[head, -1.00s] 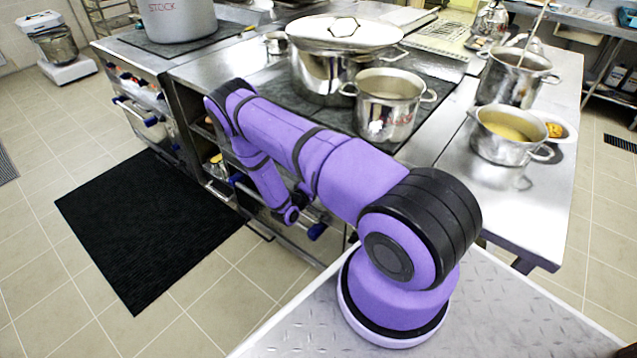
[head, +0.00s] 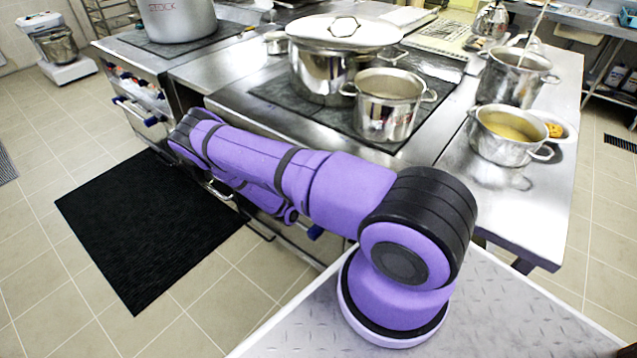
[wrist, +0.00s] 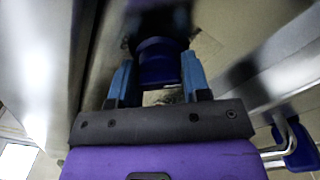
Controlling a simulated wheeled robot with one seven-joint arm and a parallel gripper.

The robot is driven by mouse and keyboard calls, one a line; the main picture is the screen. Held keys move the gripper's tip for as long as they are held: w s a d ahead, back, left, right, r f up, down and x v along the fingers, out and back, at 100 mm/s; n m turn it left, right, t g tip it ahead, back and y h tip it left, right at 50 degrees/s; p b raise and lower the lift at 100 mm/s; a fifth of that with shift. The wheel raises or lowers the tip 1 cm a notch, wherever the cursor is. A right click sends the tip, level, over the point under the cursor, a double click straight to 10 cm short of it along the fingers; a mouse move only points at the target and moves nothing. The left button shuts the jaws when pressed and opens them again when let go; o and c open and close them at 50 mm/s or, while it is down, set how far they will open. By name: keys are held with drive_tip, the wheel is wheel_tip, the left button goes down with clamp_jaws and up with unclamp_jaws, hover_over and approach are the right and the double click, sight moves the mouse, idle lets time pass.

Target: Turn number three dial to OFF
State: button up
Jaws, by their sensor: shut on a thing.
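In the wrist view, a dark blue dial (wrist: 160,62) on the stove front sits between the two blue fingers of my gripper (wrist: 160,78). The fingers are shut on its sides. No number or OFF mark on this dial is readable, so I cannot tell its setting or which number it is. In the head view, my arm hides the gripped dial and my gripper's fingers.
A lidded pot (head: 325,75) and an open pot (head: 388,108) stand on the stove top above the front. A blue-ended handle rail (wrist: 300,145) shows at lower right in the wrist view. A black mat (head: 145,225) lies on the floor.

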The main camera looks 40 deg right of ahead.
drive_tip(key=n, duration=1.3)
drive_tip(key=shift+n, duration=0.4)
drive_tip(key=n, duration=1.3)
drive_tip(key=shift+n, duration=0.3)
drive_tip(key=o, duration=0.9)
drive_tip(key=shift+c, duration=0.2)
drive_tip(key=shift+a, duration=0.15)
drive_tip(key=s+a, duration=0.1)
drive_tip(key=a, duration=0.9)
drive_tip(key=shift+s+a, duration=0.25)
